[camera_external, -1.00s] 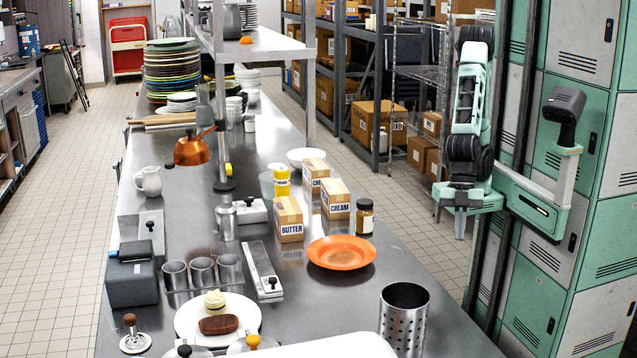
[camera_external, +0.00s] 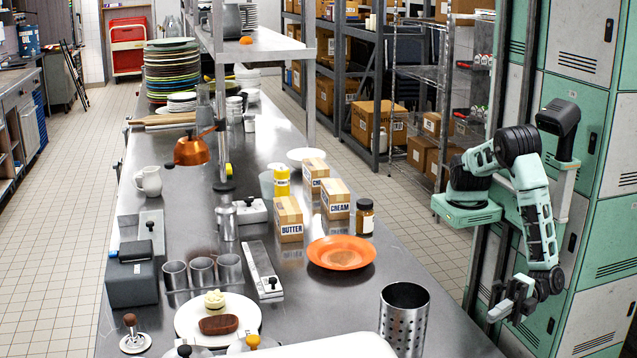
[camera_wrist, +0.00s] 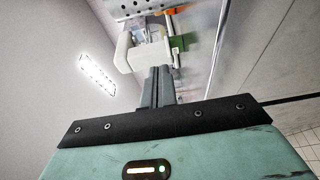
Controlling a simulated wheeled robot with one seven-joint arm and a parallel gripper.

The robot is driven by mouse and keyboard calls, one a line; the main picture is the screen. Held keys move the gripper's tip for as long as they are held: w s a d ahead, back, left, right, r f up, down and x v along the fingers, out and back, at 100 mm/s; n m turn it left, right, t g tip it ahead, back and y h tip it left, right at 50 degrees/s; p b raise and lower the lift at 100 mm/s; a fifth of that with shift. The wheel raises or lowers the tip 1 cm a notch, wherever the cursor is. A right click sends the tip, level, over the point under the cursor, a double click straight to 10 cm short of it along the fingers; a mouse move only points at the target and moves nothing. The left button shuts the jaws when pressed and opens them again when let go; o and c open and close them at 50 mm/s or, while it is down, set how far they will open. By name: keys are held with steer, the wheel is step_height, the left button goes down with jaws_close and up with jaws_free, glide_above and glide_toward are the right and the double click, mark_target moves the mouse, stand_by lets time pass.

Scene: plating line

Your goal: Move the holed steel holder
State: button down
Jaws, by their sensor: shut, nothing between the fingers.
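The holed steel holder (camera_external: 404,325) is a shiny, open-topped cylinder with rows of round holes. It stands upright near the right front edge of the steel table, and the picture's bottom edge cuts off its base. My gripper (camera_external: 505,303) is shut and empty, beyond the table's right edge, to the right of the holder and clearly apart from it. In the wrist view its two fingers (camera_wrist: 160,82) are together. A grey surface with holes (camera_wrist: 140,9) shows at the top there; I cannot tell surely whether it is the holder.
The steel table (camera_external: 335,300) bears an orange plate (camera_external: 341,252) behind the holder and a white board (camera_external: 335,347) to its left. Butter (camera_external: 289,219) and cream (camera_external: 336,199) boxes and a brown jar (camera_external: 365,216) stand farther back. Green lockers (camera_external: 600,240) rise behind my arm.

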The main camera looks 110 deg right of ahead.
steer(key=p+x, duration=0.2)
steer(key=x, duration=1.7)
steer(key=shift+w+a+r, duration=0.1)
steer(key=shift+w, duration=0.35)
steer(key=shift+s+d+p, duration=0.1)
steer(key=shift+d+p, duration=0.65)
steer(key=shift+d, duration=1.15)
steer(key=shift+d, duration=0.4)
steer(key=d+p, duration=0.1)
steer(key=d, duration=1.8)
steer(key=shift+d+p, duration=0.3)
steer(key=shift+p, duration=0.05)
